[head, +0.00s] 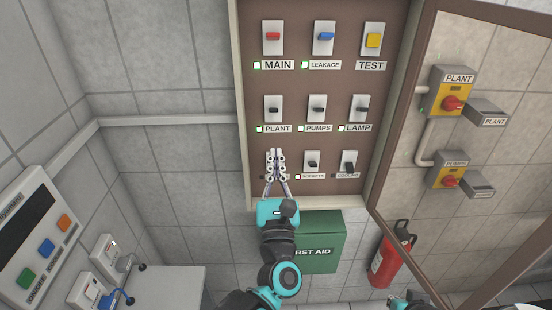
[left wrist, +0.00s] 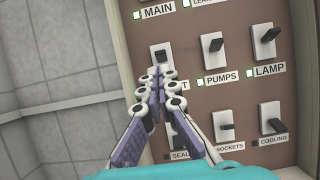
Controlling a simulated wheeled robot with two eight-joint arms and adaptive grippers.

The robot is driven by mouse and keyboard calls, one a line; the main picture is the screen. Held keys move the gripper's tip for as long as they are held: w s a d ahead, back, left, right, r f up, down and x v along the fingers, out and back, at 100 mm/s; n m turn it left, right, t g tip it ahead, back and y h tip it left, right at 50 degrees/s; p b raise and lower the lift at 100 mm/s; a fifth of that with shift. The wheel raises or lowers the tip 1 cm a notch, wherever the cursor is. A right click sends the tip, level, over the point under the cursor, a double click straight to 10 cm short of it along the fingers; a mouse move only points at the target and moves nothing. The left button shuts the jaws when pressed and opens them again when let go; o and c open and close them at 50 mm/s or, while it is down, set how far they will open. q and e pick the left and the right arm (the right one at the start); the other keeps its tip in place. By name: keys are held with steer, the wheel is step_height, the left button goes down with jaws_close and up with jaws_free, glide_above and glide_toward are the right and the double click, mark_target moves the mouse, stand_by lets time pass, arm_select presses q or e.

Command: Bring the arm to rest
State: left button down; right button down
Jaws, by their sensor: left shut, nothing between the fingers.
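My left gripper (head: 275,153) is in front of the lower left part of the open brown switch panel (head: 340,88). Its fingers are shut and empty, pointing up at the panel, with tips just below the PLANT switch (head: 273,108). The fingers hide most of the bottom left switch, whose label starts with "SEAL" in the left wrist view. There the fingertips (left wrist: 160,74) overlap the lower part of the PLANT switch; I cannot tell whether they touch it. Only a small teal and dark part of my right arm shows at the bottom right of the head view.
The panel's glazed door (head: 398,100) stands open at right. A green first aid box (head: 322,243) is below the panel, with a red extinguisher (head: 391,258) beside it. A control box (head: 40,240) and a white surface (head: 168,287) are at left.

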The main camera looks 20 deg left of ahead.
arm_select(q)
steer(key=d+f+m+g+h+b, duration=0.4)
steer(key=f+m, duration=0.4)
steer(key=m, duration=0.4)
steer(key=d+f+m+g+h+b, duration=0.15)
steer(key=f+m+h+b, duration=0.25)
steer(key=f+m+h, duration=0.55)
steer(key=s+a+f+m+g+y+b, duration=0.3)
steer(key=s+a+f+m+g, duration=0.1)
steer(key=s+f+m, duration=0.3)
steer(key=s+a+f+m+g+y+b, duration=0.3)
steer(key=s+f+m, duration=0.4)
steer(key=f+m, duration=0.3)
step_height(320, 180, down, 4)
steer(key=a+g+y, duration=0.1)
steer(key=a+g, duration=0.1)
steer(key=shift+s+a+r+m+b, duration=0.2)
steer(key=shift+s+a+m+b, duration=0.1)
steer(key=shift+a+m+b, duration=0.05)
